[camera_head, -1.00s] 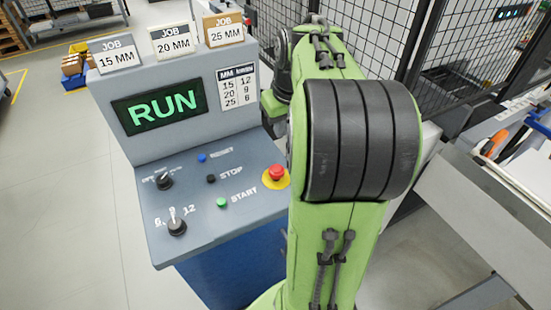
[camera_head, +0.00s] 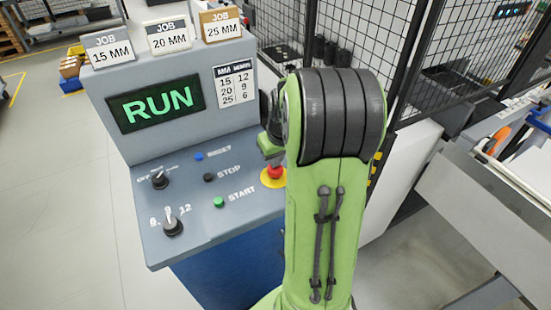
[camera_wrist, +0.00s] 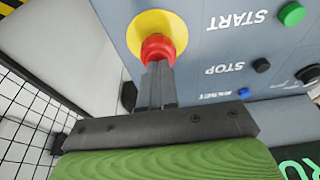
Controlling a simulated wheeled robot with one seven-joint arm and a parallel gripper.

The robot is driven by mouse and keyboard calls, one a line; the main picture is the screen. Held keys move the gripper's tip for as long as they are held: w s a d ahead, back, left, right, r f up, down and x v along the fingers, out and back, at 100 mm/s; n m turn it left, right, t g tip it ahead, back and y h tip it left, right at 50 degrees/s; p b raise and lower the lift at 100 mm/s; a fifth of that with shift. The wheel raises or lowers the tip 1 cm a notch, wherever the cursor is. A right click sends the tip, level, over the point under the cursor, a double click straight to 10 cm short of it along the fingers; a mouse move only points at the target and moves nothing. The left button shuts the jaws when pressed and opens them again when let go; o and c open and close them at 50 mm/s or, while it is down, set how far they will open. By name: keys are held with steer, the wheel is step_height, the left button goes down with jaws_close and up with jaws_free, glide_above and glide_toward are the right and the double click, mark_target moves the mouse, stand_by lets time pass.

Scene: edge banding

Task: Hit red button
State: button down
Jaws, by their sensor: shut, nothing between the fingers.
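The red button (camera_head: 275,172) is a mushroom button on a yellow disc at the right edge of the sloped control panel (camera_head: 235,199). In the wrist view the red button (camera_wrist: 158,48) shows on its yellow disc, just beyond my fingertips. My gripper (camera_wrist: 158,68) is shut and empty, its fingers pointing at the button. The tips overlap the button's lower edge in this view; I cannot tell whether they touch it. In the head view my arm hides most of the gripper, and part of the button and disc is covered.
The panel also holds a blue reset button (camera_head: 199,156), a black stop button (camera_head: 208,177), a green start button (camera_head: 218,202) and two knobs. The screen (camera_head: 155,104) reads RUN. Job cards stand on top. A mesh fence (camera_head: 360,45) rises behind my arm.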

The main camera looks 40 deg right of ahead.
step_height(320, 180, down, 2)
steer(key=shift+f+b, duration=0.1)
steer(key=shift+b, duration=0.9)
steer(key=shift+s+a+f, duration=0.15)
steer(key=shift+s+a, duration=0.1)
steer(key=shift+s, duration=0.15)
steer(key=r+p, duration=0.2)
steer(key=w+r+p, duration=0.1)
steer(key=r+p, duration=0.1)
steer(key=r, duration=0.1)
steer(key=shift+w+d+r, duration=0.1)
steer(key=shift+d+r, duration=0.1)
steer(key=v, duration=0.9)
steer(key=shift+s+r+p, duration=0.3)
steer(key=shift+s+p, duration=0.1)
steer(key=shift+p, duration=0.05)
steer(key=shift+a, duration=0.1)
steer(key=shift+a, duration=0.1)
